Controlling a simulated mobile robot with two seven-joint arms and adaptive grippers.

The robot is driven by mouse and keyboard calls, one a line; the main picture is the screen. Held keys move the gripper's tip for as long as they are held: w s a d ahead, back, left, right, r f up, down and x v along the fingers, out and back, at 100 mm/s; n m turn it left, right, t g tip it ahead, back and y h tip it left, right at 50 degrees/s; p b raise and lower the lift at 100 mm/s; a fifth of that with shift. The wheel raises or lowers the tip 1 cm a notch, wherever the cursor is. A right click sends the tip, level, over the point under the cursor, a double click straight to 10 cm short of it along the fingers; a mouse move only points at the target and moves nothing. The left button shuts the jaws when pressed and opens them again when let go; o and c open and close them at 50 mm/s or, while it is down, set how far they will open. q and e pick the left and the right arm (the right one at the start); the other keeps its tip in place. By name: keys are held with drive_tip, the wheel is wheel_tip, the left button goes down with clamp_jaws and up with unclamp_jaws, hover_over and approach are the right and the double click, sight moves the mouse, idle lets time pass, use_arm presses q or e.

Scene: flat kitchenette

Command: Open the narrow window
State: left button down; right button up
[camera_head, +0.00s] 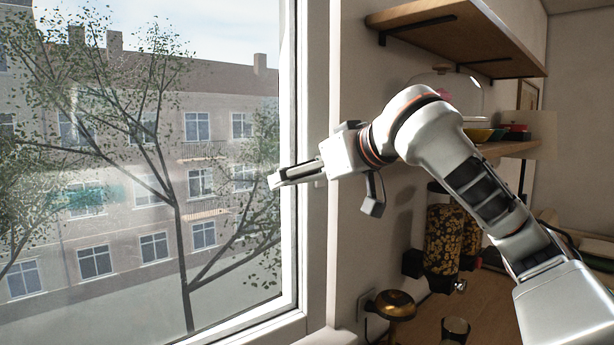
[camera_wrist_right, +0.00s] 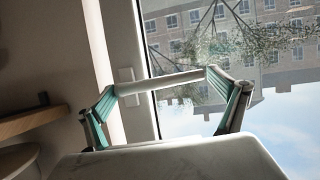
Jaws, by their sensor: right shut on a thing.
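The window (camera_head: 288,100) fills the left of the head view, with a white frame and clear glass. My right gripper (camera_head: 278,180) reaches left across the frame's right side, its fingertips over the glass edge. In the right wrist view its two green-sided fingers are closed on the white window handle (camera_wrist_right: 165,80). The handle sticks out sideways from its plate (camera_wrist_right: 126,84) on the frame, across the glass. In the head view the gripper mostly hides the handle. No clear gap shows between sash and frame. My left gripper is out of view.
A wooden shelf (camera_head: 450,22) hangs at upper right, with a lower shelf (camera_head: 505,149) holding a glass dome. Dark dispensers (camera_head: 440,240) hang on the wall below my right arm. A brass-coloured object (camera_head: 394,304) and a glass (camera_head: 455,329) stand at lower right.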

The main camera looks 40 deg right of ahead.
drive_tip(key=shift+r, duration=0.1)
drive_tip(key=shift+s+a+h, duration=0.1)
drive_tip(key=shift+s+h, duration=0.3)
drive_tip(key=shift+s, duration=1.15)
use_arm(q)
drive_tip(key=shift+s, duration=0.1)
use_arm(e)
drive_tip(key=s, duration=0.2)
drive_tip(key=s+m, duration=0.1)
drive_tip(key=shift+s+a+h, duration=0.2)
drive_tip(key=shift+a+h, duration=0.1)
use_arm(q)
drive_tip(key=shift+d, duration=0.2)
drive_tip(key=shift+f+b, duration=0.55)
drive_tip(key=shift+b, duration=0.15)
use_arm(e)
drive_tip(key=s+a+m+h, duration=0.1)
drive_tip(key=s, duration=0.5)
drive_tip(key=shift+s+a, duration=0.25)
drive_tip(key=shift+a, duration=0.05)
